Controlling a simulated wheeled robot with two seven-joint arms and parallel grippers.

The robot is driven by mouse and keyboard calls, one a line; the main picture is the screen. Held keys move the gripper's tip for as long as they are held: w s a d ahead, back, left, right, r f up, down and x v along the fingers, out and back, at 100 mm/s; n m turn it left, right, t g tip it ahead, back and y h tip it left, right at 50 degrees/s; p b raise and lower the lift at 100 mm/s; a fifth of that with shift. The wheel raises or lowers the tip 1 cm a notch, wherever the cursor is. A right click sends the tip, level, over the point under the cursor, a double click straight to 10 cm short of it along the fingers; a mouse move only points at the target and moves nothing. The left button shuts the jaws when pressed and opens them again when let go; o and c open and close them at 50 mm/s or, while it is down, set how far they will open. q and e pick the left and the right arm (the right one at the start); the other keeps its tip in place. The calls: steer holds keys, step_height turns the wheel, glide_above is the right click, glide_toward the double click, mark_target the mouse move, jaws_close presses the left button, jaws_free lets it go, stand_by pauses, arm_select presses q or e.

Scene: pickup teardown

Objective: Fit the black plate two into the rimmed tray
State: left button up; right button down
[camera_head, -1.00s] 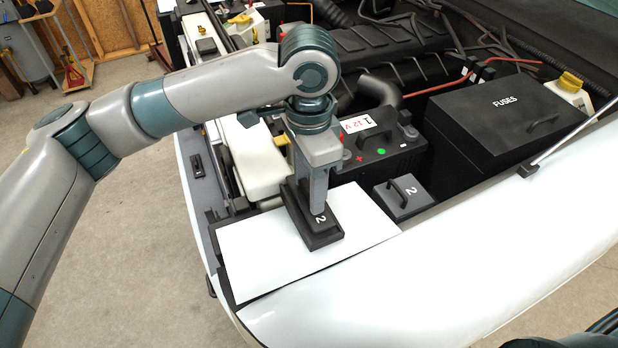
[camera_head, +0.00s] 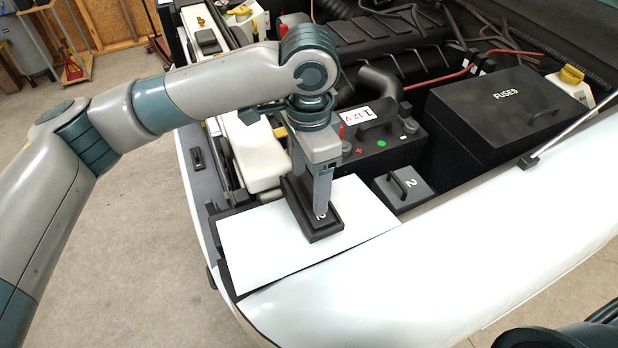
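The black plate two (camera_head: 327,226), marked with a white 2, lies flat below my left gripper (camera_head: 308,195). A slightly wider stepped black edge shows around its foot, which may be the rimmed tray (camera_head: 326,237); I cannot tell the two apart clearly. They rest on a white panel (camera_head: 260,250). The fingers of my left gripper point down at the plate, with a gap between them; one finger partly covers the 2. The far side of the plate is hidden behind the fingers. My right gripper is not in view.
Behind are the 12 V battery (camera_head: 385,158) and the black FUSES box (camera_head: 500,125). The white car body (camera_head: 440,260) runs along the front. The panel's left part is clear.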

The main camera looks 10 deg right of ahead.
mark_target(309, 186)
arm_select(q)
steer(key=shift+r, duration=0.1)
steer(key=shift+r+b, duration=0.3)
steer(key=shift+r, duration=0.15)
step_height(309, 186, up, 16)
steer(key=b, duration=0.5)
steer(key=shift+r, duration=0.2)
stand_by(0.6)
